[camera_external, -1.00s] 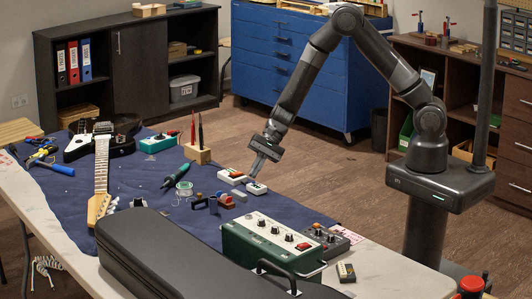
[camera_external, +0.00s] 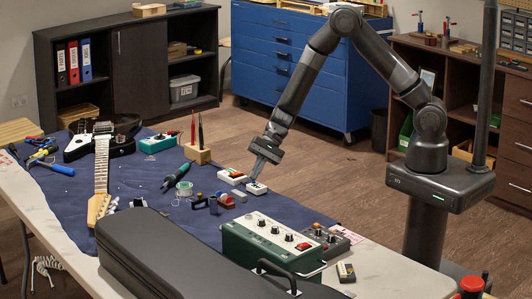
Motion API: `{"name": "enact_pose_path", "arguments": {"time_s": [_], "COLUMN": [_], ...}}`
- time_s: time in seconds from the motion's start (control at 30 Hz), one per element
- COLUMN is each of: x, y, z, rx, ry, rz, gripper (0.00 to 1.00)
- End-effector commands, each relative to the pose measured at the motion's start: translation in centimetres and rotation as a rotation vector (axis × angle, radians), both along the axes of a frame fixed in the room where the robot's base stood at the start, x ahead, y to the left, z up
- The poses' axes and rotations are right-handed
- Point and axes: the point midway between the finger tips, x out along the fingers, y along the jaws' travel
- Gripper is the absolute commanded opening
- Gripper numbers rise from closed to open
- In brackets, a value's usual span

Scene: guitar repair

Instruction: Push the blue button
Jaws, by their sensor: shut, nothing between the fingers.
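My gripper (camera_external: 256,178) is shut and empty, pointing down at the right edge of the blue mat. Its tip is at a small white box with a dark green top (camera_external: 257,188), at or just above it; I cannot tell whether they touch. A second white box (camera_external: 232,176), with small coloured parts on top, lies just left of my gripper. A blue button cannot be made out at this size; the fingers may cover part of the small box's top.
A blue mat (camera_external: 130,190) covers much of the table. A green amplifier box (camera_external: 270,241) and a long black case (camera_external: 175,255) stand at the front. A wooden block with upright tools (camera_external: 198,153) and a guitar (camera_external: 101,165) are farther left.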

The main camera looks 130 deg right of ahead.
Motion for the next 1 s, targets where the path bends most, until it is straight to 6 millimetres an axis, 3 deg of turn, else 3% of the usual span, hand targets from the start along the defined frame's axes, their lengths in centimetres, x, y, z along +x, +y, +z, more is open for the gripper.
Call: {"name": "enact_pose_path", "arguments": {"time_s": [0.53,1.0], "x": [0.0,0.0], "y": [0.0,0.0], "z": [-0.3,0.9], "rx": [0.0,0.0], "ry": [0.0,0.0], "rz": [0.0,0.0], "gripper": [0.0,0.0]}}
